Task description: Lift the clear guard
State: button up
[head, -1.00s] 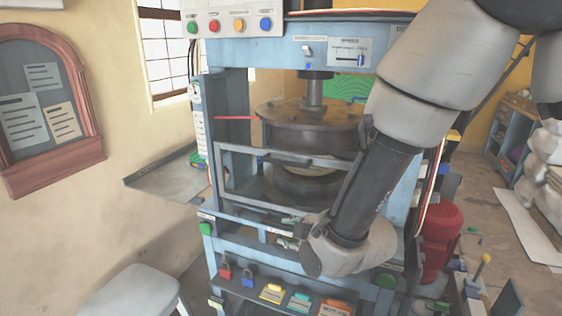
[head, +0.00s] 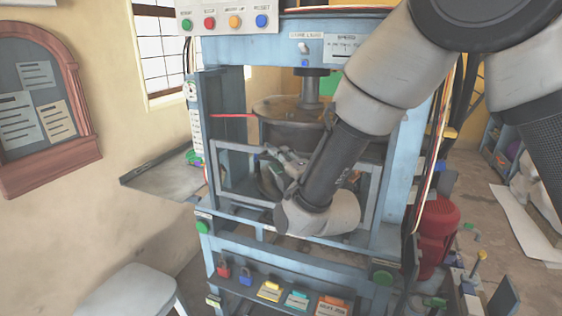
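The guard (head: 240,207) is a grey rectangular frame around a see-through pane. It stands across the front of the blue press, before the round dark pressing drum (head: 285,131). Its left post and part of its lower rail show, while my forearm and wrist hide much of its middle and right. My gripper (head: 272,168) is up in front of the guard's opening, near the upper rail, and points left and away. The fingers are small and partly behind my wrist. I cannot tell whether they touch the guard or are shut.
Above are control buttons (head: 226,22). Below the guard, padlocks (head: 235,275) and coloured tags (head: 297,299) lie on a shelf. A grey side tray (head: 165,182) juts out left, a stool (head: 130,294) stands front left, and a red motor (head: 434,232) stands right.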

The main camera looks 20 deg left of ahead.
jog(key=shift+a, duration=0.1)
grip_shut()
jog(key=shift+r, duration=0.1)
notch_tip(320, 180, up, 18)
jog(key=shift+r, duration=0.2)
dwell(0.3)
grip_release()
